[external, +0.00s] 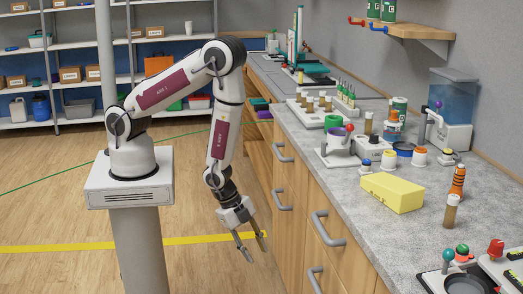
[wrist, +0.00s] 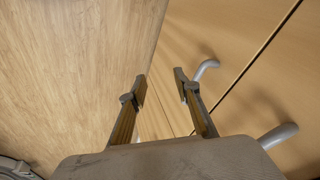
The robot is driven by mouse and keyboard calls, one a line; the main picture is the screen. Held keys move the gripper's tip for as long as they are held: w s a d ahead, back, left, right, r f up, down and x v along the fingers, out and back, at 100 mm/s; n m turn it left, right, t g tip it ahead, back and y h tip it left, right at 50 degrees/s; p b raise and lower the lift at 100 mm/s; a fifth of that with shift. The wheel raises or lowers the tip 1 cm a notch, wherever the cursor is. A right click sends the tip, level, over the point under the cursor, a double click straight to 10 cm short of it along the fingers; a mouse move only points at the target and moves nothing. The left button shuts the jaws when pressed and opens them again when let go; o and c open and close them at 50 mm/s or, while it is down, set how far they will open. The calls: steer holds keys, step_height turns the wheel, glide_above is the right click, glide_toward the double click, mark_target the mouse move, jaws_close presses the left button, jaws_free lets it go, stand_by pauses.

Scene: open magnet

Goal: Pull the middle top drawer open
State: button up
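The wooden cabinet front has drawers with grey bar handles. One upper handle (external: 282,152) is further back, with a lower handle (external: 282,198) below it. Another upper handle (external: 326,230) is nearer the camera, with a lower handle (external: 315,281) below it. I cannot tell for sure which is the middle top one. The visible drawers look shut. My gripper (external: 256,255) hangs low in front of the cabinet, fingers apart and empty. In the wrist view, my open fingers (wrist: 160,82) point along the wooden fronts; one handle (wrist: 207,69) lies beyond the right finger, another (wrist: 281,135) at lower right.
The grey countertop (external: 350,243) above the drawers holds a yellow box (external: 392,192), a mug, several jars and bottles. Open wooden floor (external: 60,220) lies left of the cabinet. Shelves with boxes stand at the back left.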

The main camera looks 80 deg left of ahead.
step_height(320, 180, down, 2)
steer(key=w+d+m+t, duration=0.1)
steer(key=w+m+t, duration=0.1)
steer(key=m+t+h, duration=0.5)
steer(key=m+t, duration=0.2)
steer(key=t, duration=0.2)
glide_toward(321, 229)
steer(key=w, duration=0.3)
steer(key=shift+s+a+f, duration=0.15)
steer(key=shift+s+f, duration=0.1)
steer(key=shift+f, duration=0.1)
steer(key=shift+w, duration=0.1)
steer(key=shift+f+x, duration=0.15)
steer(key=shift+x, duration=1.75)
steer(key=shift+f+x, duration=0.15)
steer(key=shift+x, duration=1.75)
jaws_close()
